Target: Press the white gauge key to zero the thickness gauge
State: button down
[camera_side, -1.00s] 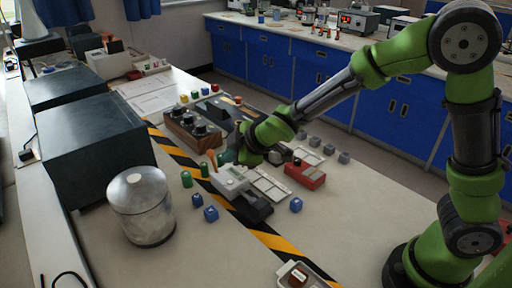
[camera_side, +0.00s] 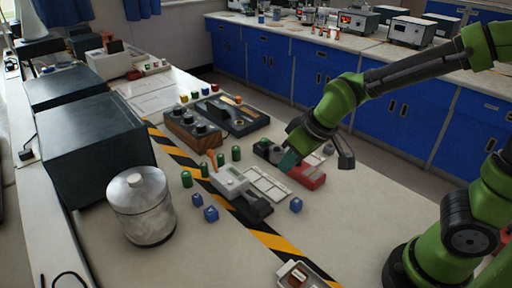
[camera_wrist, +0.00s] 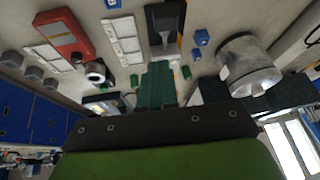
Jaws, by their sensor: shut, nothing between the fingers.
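A pale grey-white instrument (camera_side: 230,180) with an orange lever and a dark end stands on the striped bench; it looks like the gauge. Its dark end (camera_wrist: 165,25) shows at the top of the wrist view. I cannot clearly pick out a white key; my fingers may hide part of the instrument in the wrist view. My gripper (camera_side: 288,160) has teal fingers, shut and empty. In the side view it is right of the pale instrument, over or near a red box (camera_side: 309,177). The fingers (camera_wrist: 158,85) point up the wrist view. Contact cannot be told.
The red box (camera_wrist: 65,35) has a round knob (camera_wrist: 97,72) at one end. White trays (camera_side: 268,186) lie beside it. Blue blocks (camera_side: 296,205), green cylinders (camera_side: 187,179) and a metal canister (camera_side: 141,207) stand around. A brown box with dark knobs (camera_side: 193,130) stands farther back. The front bench is mostly clear.

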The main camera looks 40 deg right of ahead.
jog(key=s+d+r+m+t, duration=0.2)
jog(key=s+d+r+m, duration=0.2)
jog(key=s+r, duration=0.4)
jog(key=shift+s+d+m, duration=0.25)
jog(key=shift+s+m, duration=0.35)
jog(key=shift+s, duration=0.5)
